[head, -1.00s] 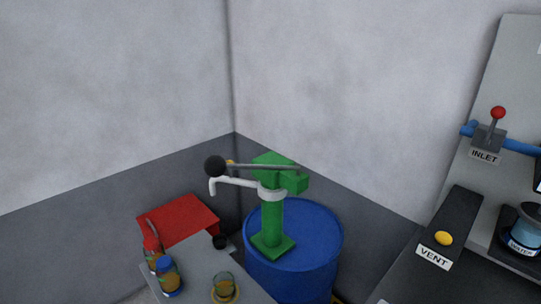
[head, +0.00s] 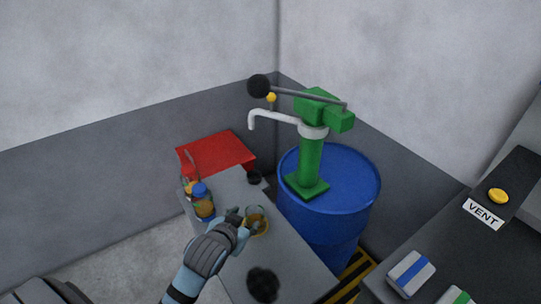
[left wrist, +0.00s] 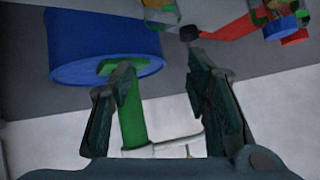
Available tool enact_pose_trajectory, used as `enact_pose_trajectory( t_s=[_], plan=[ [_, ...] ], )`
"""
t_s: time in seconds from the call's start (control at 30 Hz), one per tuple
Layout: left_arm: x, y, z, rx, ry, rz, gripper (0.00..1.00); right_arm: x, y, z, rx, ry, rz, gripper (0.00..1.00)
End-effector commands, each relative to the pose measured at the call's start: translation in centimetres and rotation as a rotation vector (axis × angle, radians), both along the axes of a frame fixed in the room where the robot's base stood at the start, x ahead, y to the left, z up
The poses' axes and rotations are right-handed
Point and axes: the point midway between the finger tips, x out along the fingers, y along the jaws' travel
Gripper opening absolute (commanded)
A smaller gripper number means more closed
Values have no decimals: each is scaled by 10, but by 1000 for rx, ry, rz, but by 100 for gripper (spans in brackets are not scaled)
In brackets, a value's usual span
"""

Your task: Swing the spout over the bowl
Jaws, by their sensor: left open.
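The white curved spout (head: 272,117) sticks out left from the green hand pump (head: 312,160) on the blue drum (head: 350,185); its tip bends down. A small yellow knob (head: 271,97) shows above the spout. A small black vessel (head: 254,178) stands on the grey table below the tip in the picture; I cannot tell if it is the bowl. My left gripper (head: 243,219) is open and overlaps the glass cup (head: 257,213) in the head view. In the left wrist view the open fingers (left wrist: 160,68) are empty, with the spout (left wrist: 165,149) between and beyond them.
The grey table (head: 290,262) also bears a blue-capped jar (head: 203,203) and a dark round thing (head: 262,284). A red surface (head: 214,153) lies behind. A dark bench with a VENT label (head: 483,214) stands right.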

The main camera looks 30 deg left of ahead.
Motion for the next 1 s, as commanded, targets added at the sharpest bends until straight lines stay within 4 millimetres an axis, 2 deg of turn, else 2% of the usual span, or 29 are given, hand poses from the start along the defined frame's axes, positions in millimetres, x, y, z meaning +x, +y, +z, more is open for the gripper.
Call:
enact_pose_trajectory(
  t_s=[0.03,0.1,0.2,0.3,0.37,0.43,0.57,0.8,1.0],
  plan=[
    [31,7,24,16,-95,3,44,0,0,0,0,0,0,40],
    [71,16,62,33,-235,6,44,0,0,0,0,-1,0,40],
    [117,27,121,59,-422,6,44,1,0,0,0,-1,0,40],
    [147,36,172,79,-572,3,44,1,0,0,0,-1,0,40],
    [158,39,192,87,-627,1,44,1,0,0,0,-1,0,40],
    [167,41,202,90,-655,-1,44,1,0,-1,0,-1,0,40],
    [189,45,202,87,-657,-2,44,1,0,-5,0,-1,0,40],
    [259,58,200,88,-654,0,44,1,0,-20,0,-1,0,40],
    [293,65,200,88,-653,-1,44,1,0,-28,0,-1,0,40]
  ],
)
